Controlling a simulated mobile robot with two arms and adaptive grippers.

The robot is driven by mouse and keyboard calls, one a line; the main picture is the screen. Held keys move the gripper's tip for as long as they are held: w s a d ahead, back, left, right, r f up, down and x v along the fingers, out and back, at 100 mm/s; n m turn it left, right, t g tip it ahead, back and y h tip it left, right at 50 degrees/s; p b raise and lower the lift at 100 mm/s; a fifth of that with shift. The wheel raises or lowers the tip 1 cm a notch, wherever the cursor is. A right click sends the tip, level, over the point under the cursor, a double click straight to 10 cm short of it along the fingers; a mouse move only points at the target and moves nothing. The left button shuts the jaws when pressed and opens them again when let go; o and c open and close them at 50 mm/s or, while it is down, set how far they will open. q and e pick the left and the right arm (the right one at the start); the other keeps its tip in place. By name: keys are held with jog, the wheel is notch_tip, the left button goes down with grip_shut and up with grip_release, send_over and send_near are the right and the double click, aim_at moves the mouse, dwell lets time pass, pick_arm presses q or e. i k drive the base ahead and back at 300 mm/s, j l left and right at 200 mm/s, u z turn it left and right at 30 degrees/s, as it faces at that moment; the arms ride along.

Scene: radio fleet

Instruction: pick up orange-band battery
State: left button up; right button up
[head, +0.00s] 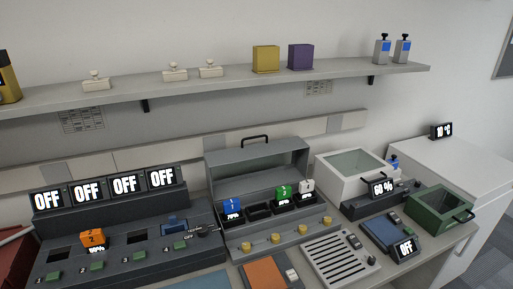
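The orange-band battery (93,238), marked 2, sits upright in the left part of the dark grey charging station (135,262) at the lower left. A small percent readout shows on its front, too small to read surely. Neither of my grippers is in view.
Four-sided grey case (258,157) stands open at centre, holding a blue battery (231,205), a green battery (284,192) and a white one (306,188). OFF displays (104,190) rise behind the station. A wall shelf (220,83) hangs above. A green bin (437,214) stands right.

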aim_at(94, 239)
jog(key=k+u, duration=0.15)
jog(key=u, duration=1.1)
